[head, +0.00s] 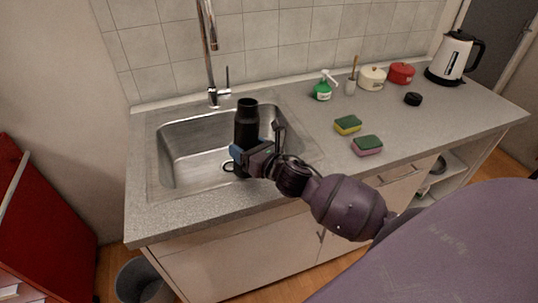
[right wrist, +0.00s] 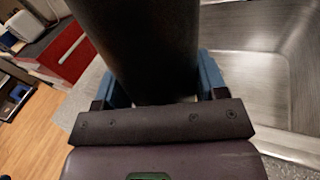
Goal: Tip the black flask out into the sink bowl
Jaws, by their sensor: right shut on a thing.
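The black flask (head: 246,120) stands upright in my right gripper (head: 256,152), in front of and over the right part of the sink bowl (head: 185,150). The gripper is shut on the flask's lower body. In the right wrist view the dark flask (right wrist: 148,50) fills the space between the blue fingers of the gripper (right wrist: 160,90), and the steel sink (right wrist: 255,65) lies to its right. The flask's top looks open, with no cap on it; its inside cannot be seen. My left gripper is not in view.
The tap (head: 210,60) rises behind the bowl. Two sponges (head: 348,124) (head: 367,145), a green soap bottle (head: 323,88), pots (head: 371,78) (head: 401,73), a small black lid-like disc (head: 413,99) and a kettle (head: 452,58) stand to the right. A bin (head: 143,283) is below left.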

